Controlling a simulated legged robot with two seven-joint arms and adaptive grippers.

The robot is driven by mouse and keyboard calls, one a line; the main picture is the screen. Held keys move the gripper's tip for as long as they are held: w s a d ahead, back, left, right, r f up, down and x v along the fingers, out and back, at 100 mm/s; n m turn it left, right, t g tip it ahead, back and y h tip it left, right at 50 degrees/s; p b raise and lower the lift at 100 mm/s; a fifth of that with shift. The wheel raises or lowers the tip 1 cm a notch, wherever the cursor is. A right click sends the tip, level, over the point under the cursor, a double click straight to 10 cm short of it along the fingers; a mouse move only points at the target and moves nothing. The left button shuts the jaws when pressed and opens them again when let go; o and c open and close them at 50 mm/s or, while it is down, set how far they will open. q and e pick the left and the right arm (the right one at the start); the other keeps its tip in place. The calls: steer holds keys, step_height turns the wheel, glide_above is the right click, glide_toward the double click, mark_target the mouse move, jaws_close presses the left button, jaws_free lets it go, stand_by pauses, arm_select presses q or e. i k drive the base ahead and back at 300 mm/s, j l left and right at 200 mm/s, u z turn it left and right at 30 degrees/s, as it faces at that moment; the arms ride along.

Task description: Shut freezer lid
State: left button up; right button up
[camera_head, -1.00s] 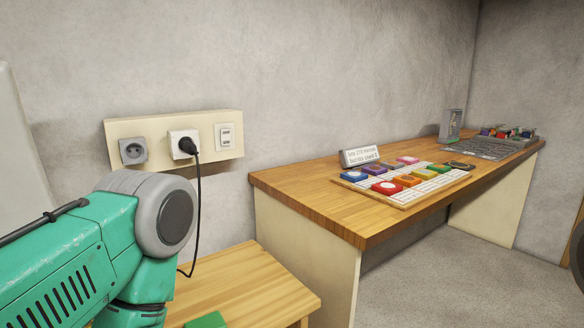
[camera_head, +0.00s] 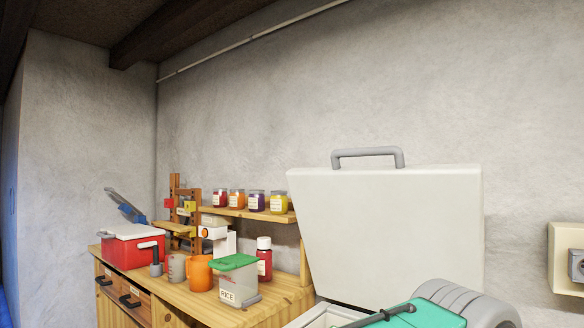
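The white freezer lid (camera_head: 390,232) stands raised and open at the right of the middle, leaning near the wall. A grey handle (camera_head: 367,154) sits on its top edge. Part of the freezer's rim (camera_head: 322,318) shows below the lid at the bottom edge; the rest of the freezer is out of view. A green and grey part of my arm is in front of the lid's lower right corner. Neither gripper shows in the view.
A wooden cabinet (camera_head: 188,302) stands left of the freezer. It bears a red box (camera_head: 132,250), an orange jug (camera_head: 199,273), a rice container (camera_head: 236,280) and a red bottle (camera_head: 264,262). A shelf (camera_head: 245,215) holds several jars. A socket panel (camera_head: 566,262) is at the right.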

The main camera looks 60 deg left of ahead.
mark_target(371, 236)
steer(key=u, duration=1.65)
